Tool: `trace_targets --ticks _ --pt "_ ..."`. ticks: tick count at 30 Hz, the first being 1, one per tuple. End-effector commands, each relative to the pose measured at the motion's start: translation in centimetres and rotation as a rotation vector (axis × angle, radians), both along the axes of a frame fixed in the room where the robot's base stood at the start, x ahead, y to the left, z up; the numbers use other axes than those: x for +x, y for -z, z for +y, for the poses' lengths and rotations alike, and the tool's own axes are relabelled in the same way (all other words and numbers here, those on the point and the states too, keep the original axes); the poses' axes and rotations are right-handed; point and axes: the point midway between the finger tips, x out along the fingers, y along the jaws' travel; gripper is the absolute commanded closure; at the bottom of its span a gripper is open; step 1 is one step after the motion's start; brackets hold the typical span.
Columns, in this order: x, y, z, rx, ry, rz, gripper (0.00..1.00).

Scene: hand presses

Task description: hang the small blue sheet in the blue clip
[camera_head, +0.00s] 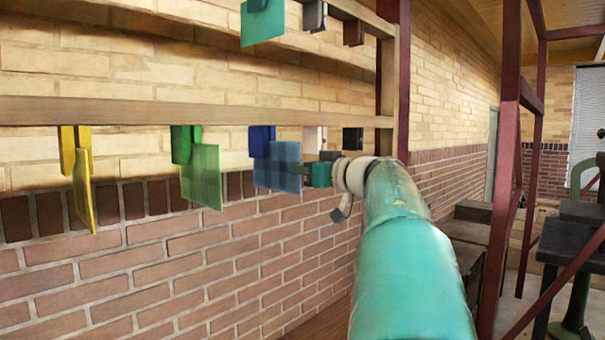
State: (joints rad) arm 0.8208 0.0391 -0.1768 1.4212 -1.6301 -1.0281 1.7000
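The small blue sheet (278,168) is a thin, see-through blue square, upright just below the blue clip (262,136) on the lower wooden rail. Its top edge meets or overlaps the clip in the picture; I cannot tell whether the clip grips it. My gripper (308,172) is at the sheet's right edge, at the end of my green arm, which comes in from the lower right. The fingers are small and partly hidden, so I cannot tell whether they are shut on the sheet or only beside it.
A yellow clip (68,149) with a yellow sheet (84,190) and a green clip (183,143) with a green sheet (203,176) hang to the left. A white clip and a black clip (352,139) hang to the right. The upper rail holds a teal sheet (262,24). A dark red post stands right.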

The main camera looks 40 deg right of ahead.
Motion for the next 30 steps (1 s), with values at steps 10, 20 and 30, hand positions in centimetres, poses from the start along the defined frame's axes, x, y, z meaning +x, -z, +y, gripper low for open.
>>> trace_targets --ticks 10,20,30 --pt "0.01 -0.12 0.04 0.000 -0.001 -0.001 1.00" --pt "0.01 -0.09 0.04 0.000 -0.001 -0.001 0.73" --pt "0.01 -0.07 0.02 0.000 -0.001 0.000 0.62"
